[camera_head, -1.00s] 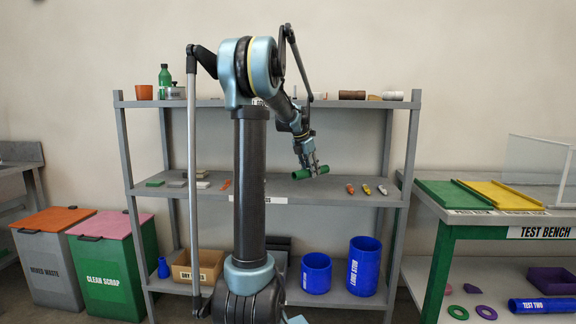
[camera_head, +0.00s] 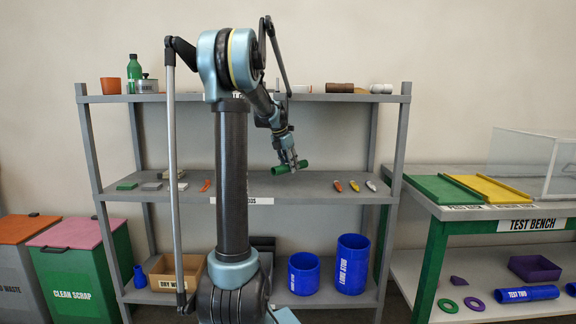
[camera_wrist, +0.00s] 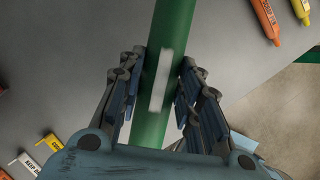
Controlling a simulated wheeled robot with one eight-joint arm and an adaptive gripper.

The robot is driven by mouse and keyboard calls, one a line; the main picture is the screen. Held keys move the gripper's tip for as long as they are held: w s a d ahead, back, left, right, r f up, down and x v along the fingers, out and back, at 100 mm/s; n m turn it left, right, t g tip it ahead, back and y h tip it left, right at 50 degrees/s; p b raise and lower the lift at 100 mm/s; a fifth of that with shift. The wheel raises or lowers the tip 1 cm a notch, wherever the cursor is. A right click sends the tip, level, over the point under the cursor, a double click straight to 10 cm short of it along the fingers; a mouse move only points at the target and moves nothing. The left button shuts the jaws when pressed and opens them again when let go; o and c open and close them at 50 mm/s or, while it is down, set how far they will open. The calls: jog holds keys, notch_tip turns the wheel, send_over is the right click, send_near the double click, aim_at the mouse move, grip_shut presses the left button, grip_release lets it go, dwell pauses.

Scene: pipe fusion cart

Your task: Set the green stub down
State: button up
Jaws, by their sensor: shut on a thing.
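The green stub (camera_head: 291,167) is a short green pipe just above the middle shelf (camera_head: 330,187) of the grey rack in the head view. My gripper (camera_head: 290,163) is shut on it, and the arm reaches down to it from the upper left. In the wrist view the green stub (camera_wrist: 172,50) runs between the two fingers of my gripper (camera_wrist: 165,95), with a pale mark on its side. Its lower end is hidden behind the gripper body. I cannot tell whether it touches the shelf.
Three small markers (camera_head: 354,186) lie to the right on the middle shelf. Grey and green blocks (camera_head: 151,186) lie to the left. The shelf between has bare room. Blue bins (camera_head: 352,264) stand below. The test bench (camera_head: 470,209) with green and yellow trays is at right.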

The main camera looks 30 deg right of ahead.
send_over(290, 186)
jog(key=a, duration=0.2)
jog(key=shift+s+d+f, duration=0.1)
jog(key=shift+f, duration=1.3)
jog(key=shift+d+f, duration=0.1)
jog(key=shift+f, duration=1.45)
jog(key=shift+d+f, duration=0.1)
jog(key=shift+f, duration=0.4)
jog(key=o, duration=1.3)
jog(key=shift+c, duration=0.2)
jog(key=shift+v, duration=3.7)
jog(key=shift+s, duration=0.15)
